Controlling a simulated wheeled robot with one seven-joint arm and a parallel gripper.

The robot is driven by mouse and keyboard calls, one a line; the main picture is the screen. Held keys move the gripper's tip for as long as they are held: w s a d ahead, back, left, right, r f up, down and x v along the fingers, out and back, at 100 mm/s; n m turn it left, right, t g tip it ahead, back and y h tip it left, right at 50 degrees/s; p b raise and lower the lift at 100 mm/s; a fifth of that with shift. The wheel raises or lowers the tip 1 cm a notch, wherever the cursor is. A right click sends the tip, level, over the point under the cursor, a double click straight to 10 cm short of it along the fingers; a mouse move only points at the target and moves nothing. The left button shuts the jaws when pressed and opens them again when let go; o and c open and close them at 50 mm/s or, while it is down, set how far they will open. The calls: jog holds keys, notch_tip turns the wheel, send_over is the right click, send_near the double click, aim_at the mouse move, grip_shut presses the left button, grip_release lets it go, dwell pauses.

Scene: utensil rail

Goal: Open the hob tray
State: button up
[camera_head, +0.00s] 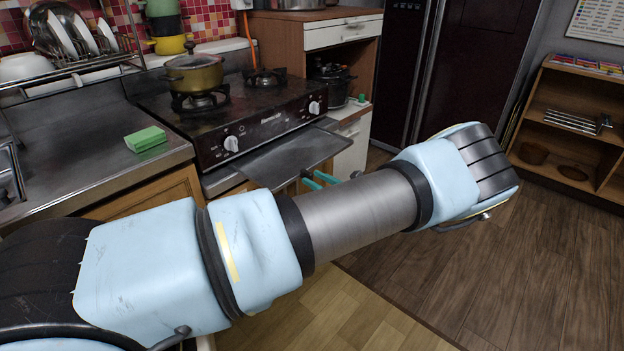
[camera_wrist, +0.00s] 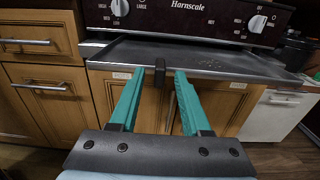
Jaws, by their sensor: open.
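The hob tray (camera_head: 285,157) is a flat dark-grey metal sheet sticking out from under the front of the hob (camera_head: 255,122). In the wrist view the tray (camera_wrist: 215,62) spans most of the width below the knob panel. A small black tab (camera_wrist: 160,72) sits at the middle of its front edge. My gripper (camera_wrist: 159,71) has two teal fingers, open, with one tip on each side of the tab in that view. Whether they touch it is unclear. In the head view my gripper (camera_head: 318,180) shows just in front of the tray, mostly hidden by my arm.
A yellow-green pot (camera_head: 194,74) stands on the left burner. A green sponge (camera_head: 146,139) lies on the steel counter. Wooden cabinet doors (camera_wrist: 150,105) are below the tray. A shelf unit (camera_head: 575,130) stands at right; the wooden floor (camera_head: 480,260) before it is clear.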

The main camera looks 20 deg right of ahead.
jog(key=b+v, duration=0.1)
jog(key=v, duration=0.8)
jog(key=shift+b, duration=0.4)
jog(key=shift+w, duration=0.1)
jog(key=w+a+r+n+g+y+p, duration=0.1)
jog(key=w+a+r+n+g, duration=0.1)
jog(key=a+n+g, duration=0.65)
jog(key=w+a+r+n+g+y+p, duration=0.1)
jog(key=w+a+r+n+g, duration=0.2)
jog(key=a, duration=1)
jog(key=s+a+r+n+g+h+p, duration=0.1)
jog(key=s+a+r+n+h, duration=0.4)
jog(key=a+r+n, duration=0.2)
jog(key=s+a+r+n+g+h+p, duration=0.2)
jog(key=s+a+r+n+h, duration=0.2)
jog(key=a+r+n, duration=0.4)
jog(key=s+a+n, duration=0.1)
jog(key=a+n, duration=0.2)
jog(key=shift+s+r+h, duration=0.15)
jog(key=shift+r+h, duration=0.2)
jog(key=shift+h, duration=0.05)
jog(key=shift+a, duration=0.1)
